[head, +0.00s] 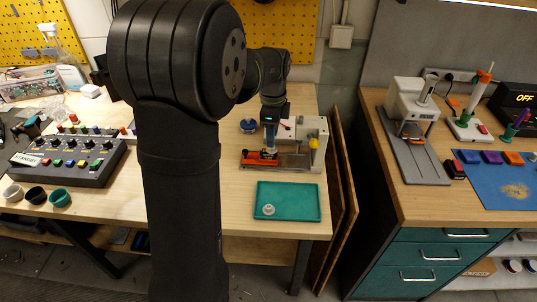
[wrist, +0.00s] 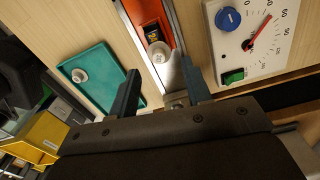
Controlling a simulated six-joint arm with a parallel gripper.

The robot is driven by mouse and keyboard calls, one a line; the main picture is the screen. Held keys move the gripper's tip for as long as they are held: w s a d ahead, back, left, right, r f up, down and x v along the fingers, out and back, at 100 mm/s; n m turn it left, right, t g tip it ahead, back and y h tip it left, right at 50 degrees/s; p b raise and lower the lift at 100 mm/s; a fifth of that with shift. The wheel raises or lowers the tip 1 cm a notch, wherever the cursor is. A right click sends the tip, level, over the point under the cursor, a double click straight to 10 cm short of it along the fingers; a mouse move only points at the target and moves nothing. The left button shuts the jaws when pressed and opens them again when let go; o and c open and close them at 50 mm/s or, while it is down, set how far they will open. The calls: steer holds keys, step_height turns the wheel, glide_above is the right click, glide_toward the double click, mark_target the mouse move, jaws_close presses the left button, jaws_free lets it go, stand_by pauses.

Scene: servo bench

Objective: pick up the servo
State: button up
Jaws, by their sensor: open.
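The servo (wrist: 153,36) appears as a small dark body with a yellow mark, seated in an orange-red holder (wrist: 141,12) in the wrist view. A round white disc (wrist: 159,52) sits at its near end; I cannot tell if it is fixed to the servo. My gripper (wrist: 160,68) is open and empty, its two dark fingers apart on either side of the near end of the holder. In the head view my gripper (head: 271,146) is over the orange holder (head: 256,158), and the servo cannot be made out there.
A white tester (head: 312,140) with a dial (wrist: 262,32), blue knob (wrist: 228,18) and green switch (wrist: 233,76) stands right of the holder. A teal tray (head: 300,203) holding a pale round part (head: 268,210) lies in front. A control box (head: 70,160) stands left.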

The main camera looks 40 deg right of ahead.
mark_target(269, 154)
step_height(269, 154, down, 6)
steer(key=shift+s+f, duration=0.1)
steer(key=shift+f, duration=0.15)
steer(key=c, duration=0.9)
